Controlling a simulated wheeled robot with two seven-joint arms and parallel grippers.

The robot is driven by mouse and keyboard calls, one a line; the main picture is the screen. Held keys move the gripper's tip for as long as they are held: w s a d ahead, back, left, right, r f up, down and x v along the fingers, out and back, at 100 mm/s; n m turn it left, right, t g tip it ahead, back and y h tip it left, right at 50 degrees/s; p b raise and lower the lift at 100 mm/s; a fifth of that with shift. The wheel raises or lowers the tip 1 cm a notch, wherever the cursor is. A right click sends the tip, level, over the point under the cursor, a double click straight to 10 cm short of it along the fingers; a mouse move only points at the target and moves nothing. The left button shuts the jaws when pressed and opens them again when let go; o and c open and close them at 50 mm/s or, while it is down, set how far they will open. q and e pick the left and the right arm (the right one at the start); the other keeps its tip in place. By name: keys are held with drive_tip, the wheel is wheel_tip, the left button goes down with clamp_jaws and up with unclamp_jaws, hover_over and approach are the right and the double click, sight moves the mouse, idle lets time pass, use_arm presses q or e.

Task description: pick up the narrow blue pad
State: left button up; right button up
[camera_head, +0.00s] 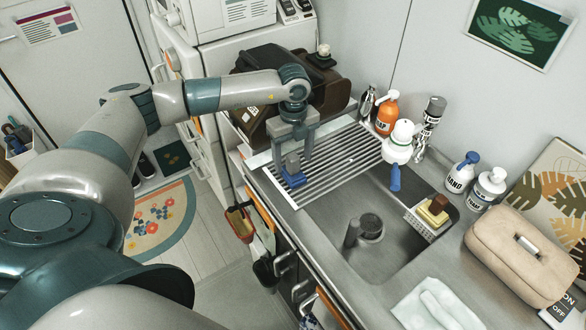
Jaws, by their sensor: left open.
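A small blue pad (294,180) with a darker blue-grey upper part sits on the slatted metal drying rack (338,160) at the left of the sink. My left gripper (293,158) points down over it with its fingers apart. The fingers hang close to the pad, and part of the pad may be hidden behind them. I cannot tell whether they touch it. My right gripper does not show.
The sink basin (345,262) lies right of the rack. A yellow sponge (433,213) sits in a holder at its edge. An orange soap bottle (386,113) and white bottles stand behind. A beige bag (520,252) and a white cloth (436,305) lie on the right counter.

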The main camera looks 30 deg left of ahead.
sight(293, 169)
use_arm(q)
drive_tip(key=shift+f+p, duration=0.3)
drive_tip(key=shift+p, duration=0.2)
drive_tip(key=shift+f+p, duration=0.7)
drive_tip(key=shift+f, duration=0.1)
wheel_tip(293, 169, down, 2)
drive_tip(key=shift+a+f+p, duration=0.1)
drive_tip(key=shift+p, duration=0.3)
drive_tip(key=shift+f, duration=0.45)
drive_tip(key=c, duration=1.2)
